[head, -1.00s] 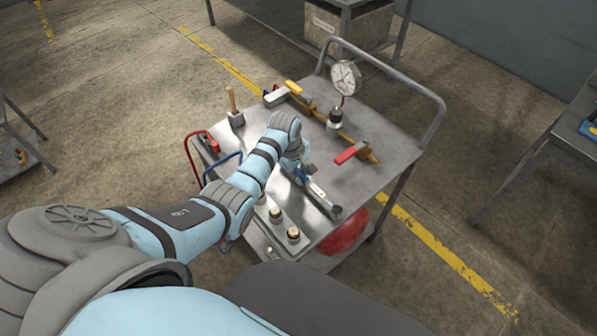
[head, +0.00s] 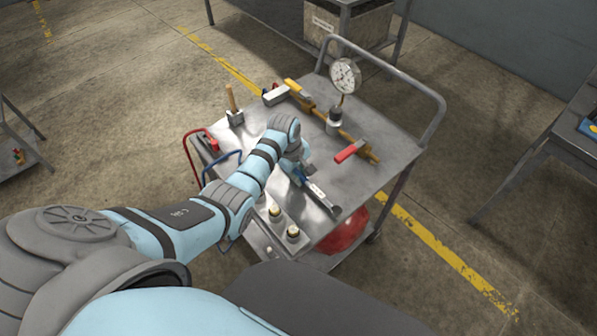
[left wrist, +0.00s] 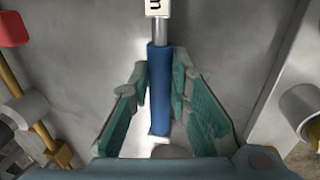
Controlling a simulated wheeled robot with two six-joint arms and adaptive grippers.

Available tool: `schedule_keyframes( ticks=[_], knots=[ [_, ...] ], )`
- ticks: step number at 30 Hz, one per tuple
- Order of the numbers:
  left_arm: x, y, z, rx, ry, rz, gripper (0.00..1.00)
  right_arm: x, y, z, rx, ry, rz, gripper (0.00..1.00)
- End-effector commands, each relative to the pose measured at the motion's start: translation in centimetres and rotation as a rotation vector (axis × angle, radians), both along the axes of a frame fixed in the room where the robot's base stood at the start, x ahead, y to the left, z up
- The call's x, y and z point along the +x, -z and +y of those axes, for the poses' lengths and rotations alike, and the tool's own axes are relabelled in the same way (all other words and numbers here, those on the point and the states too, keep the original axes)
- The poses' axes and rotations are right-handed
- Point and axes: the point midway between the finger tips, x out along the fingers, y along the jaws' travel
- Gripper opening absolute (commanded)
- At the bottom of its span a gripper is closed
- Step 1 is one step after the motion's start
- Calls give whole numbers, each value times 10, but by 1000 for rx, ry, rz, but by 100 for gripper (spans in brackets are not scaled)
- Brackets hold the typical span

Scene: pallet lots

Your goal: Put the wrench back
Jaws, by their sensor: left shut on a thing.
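The wrench (head: 322,196) is a long bar with a blue handle and a pale label. In the head view it is at the cart top (head: 375,190), pointing toward the front corner. My left gripper (head: 298,165) is over its handle end, partly hidden by my own wrist. In the left wrist view the blue handle (left wrist: 159,85) lies between the two teal fingers of my left gripper (left wrist: 161,92), which is shut on it. I cannot tell whether the wrench touches the cart top. My right gripper is not in view.
A dial gauge (head: 345,75), a bar clamp with a red handle (head: 350,151) and a wooden-handled tool (head: 232,98) stand or lie on the cart. A raised rail (head: 437,110) bounds the right end.

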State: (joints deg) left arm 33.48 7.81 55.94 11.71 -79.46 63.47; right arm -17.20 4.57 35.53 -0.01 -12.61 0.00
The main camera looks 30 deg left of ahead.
Motion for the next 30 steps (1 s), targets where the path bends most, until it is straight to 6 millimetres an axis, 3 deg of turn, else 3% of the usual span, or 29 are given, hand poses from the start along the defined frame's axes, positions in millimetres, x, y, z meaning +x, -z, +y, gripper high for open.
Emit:
schedule_keyframes(
  ticks=[1,5,16,27,30],
  knots=[
    [1,0,0,-1,0,-2,22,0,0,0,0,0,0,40],
    [1,0,0,0,0,-1,41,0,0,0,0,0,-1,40],
    [0,-8,1,0,0,-2,41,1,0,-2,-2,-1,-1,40],
    [-17,-98,8,2,0,-4,41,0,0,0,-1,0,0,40],
    [-20,-113,9,0,0,-2,41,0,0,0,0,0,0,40]
  ],
)
